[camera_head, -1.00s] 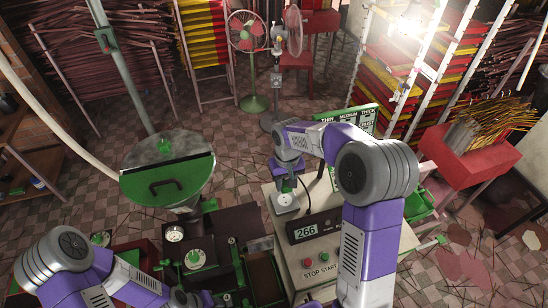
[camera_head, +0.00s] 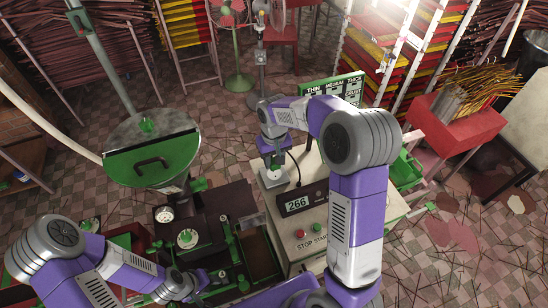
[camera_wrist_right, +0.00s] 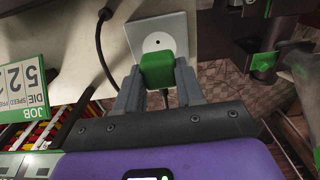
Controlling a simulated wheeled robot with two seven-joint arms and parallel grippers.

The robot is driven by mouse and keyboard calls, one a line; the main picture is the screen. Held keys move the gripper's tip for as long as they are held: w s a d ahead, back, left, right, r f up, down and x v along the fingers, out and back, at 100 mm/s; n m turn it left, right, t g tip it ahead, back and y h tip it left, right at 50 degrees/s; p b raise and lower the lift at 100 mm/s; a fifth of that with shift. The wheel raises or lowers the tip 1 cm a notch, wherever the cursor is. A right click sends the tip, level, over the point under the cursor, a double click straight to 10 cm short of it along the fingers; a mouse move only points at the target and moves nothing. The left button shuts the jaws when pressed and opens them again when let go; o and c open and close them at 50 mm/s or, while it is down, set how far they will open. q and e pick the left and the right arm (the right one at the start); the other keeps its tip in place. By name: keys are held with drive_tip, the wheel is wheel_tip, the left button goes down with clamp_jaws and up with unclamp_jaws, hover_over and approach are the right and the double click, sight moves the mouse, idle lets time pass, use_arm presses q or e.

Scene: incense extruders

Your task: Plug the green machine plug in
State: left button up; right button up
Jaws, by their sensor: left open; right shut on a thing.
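My right gripper (camera_wrist_right: 158,85) is shut on the green plug (camera_wrist_right: 157,68). A black cord shows below the plug in the right wrist view. Beyond the plug is a white square socket plate (camera_wrist_right: 173,27) with a round face and a dark hole, which shows just past the plug's edge. Any gap between plug and plate is hard to judge. In the head view the right gripper (camera_head: 272,152) holds the plug (camera_head: 273,164) over the socket plate (camera_head: 277,179) on the cream machine box. My left gripper (camera_head: 190,284) is open and low over the green machine, its fingers partly hidden.
The cream box carries a display (camera_head: 297,203) reading 266 and red and green buttons. A black cable lies beside the socket. A sign board (camera_head: 335,88), racks and a red table stand behind.

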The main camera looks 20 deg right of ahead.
sight(274, 167)
drive_tip(key=shift+f+b, duration=0.9)
drive_tip(key=shift+f, duration=0.65)
drive_tip(key=shift+f+b, duration=0.45)
drive_tip(key=shift+f, duration=0.2)
idle(0.8)
drive_tip(key=o, duration=1.1)
drive_tip(key=shift+c, duration=0.2)
drive_tip(key=shift+r, duration=0.15)
wheel_tip(274, 167, up, 7)
drive_tip(key=shift+r, duration=0.2)
